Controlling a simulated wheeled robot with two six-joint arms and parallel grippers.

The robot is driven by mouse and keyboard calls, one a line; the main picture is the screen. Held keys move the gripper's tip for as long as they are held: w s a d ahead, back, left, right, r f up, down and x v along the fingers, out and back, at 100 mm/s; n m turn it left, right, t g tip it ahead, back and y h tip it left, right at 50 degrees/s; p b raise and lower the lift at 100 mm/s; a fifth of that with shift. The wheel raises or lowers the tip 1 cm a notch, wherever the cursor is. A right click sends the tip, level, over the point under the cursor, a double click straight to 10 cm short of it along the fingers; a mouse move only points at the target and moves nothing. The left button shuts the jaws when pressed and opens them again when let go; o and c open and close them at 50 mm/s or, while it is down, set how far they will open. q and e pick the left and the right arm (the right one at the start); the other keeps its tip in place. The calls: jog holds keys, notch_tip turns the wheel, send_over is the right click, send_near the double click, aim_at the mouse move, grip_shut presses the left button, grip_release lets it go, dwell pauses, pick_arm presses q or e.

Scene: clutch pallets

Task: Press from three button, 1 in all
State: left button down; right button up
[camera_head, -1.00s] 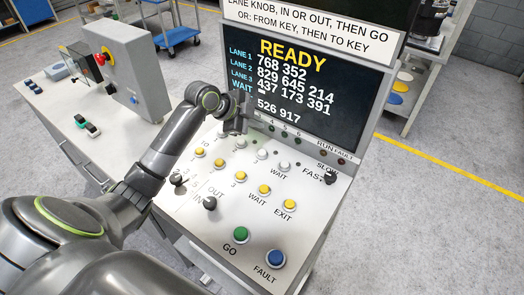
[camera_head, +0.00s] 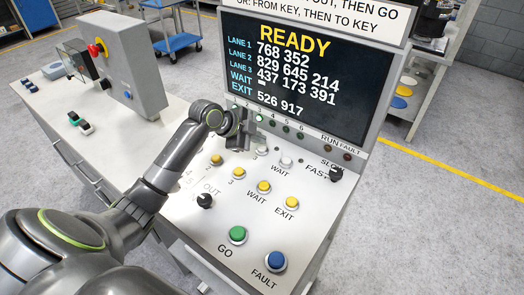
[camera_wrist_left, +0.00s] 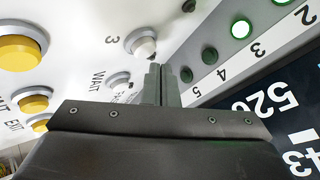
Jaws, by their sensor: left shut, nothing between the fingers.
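The sloped console panel carries a row of white buttons and a row of yellow buttons. In the head view the white button 3 (camera_head: 262,150) is just right of my left gripper (camera_head: 241,145). In the left wrist view the white button 3 (camera_wrist_left: 143,46) has its label beside it. My left gripper (camera_wrist_left: 161,70) is shut and empty, its tips close beside that button; I cannot tell if they touch the panel. The row's heading is not readable, and the gripper hides white buttons further left. My right gripper is not in view.
The white WAIT button (camera_head: 286,162) is right of button 3. Yellow buttons, including yellow 3 (camera_head: 238,173), lie nearer. Lane lamp 3 (camera_wrist_left: 241,28) is lit beside the gripper. The screen (camera_head: 295,80) reads READY. Green GO (camera_head: 237,235) and blue FAULT (camera_head: 276,261) are at the front.

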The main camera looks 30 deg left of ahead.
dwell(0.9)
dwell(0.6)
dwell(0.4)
pick_arm(q)
jog(key=shift+f, duration=0.4)
jog(key=shift+f+b, duration=0.5)
dwell(0.5)
dwell(0.4)
jog(key=shift+r+p, duration=0.8)
jog(key=shift+r, duration=0.1)
